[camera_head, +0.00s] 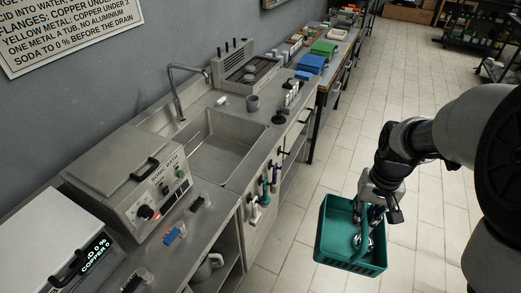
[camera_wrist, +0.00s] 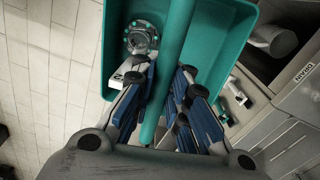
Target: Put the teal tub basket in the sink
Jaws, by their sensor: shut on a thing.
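The teal tub basket (camera_head: 337,249) hangs in the air over the floor aisle, to the right of the counter. My gripper (camera_head: 372,200) is shut on the basket's handle. In the wrist view the handle (camera_wrist: 178,50) runs between the blue-padded fingers of my gripper (camera_wrist: 165,100). A round metal flange with holes (camera_wrist: 140,38) lies inside the basket, and metal also shows inside it in the head view. The sink (camera_head: 215,150) is a rectangular steel basin in the counter, left of the basket and apart from it. It looks empty, with a tall faucet (camera_head: 178,92) at its back left.
A sonic bath unit (camera_head: 130,175) and a display box (camera_head: 60,250) stand on the counter left of the sink. Coloured-handled tools (camera_head: 264,188) hang on the counter front. The tiled floor (camera_head: 310,185) is clear around the basket.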

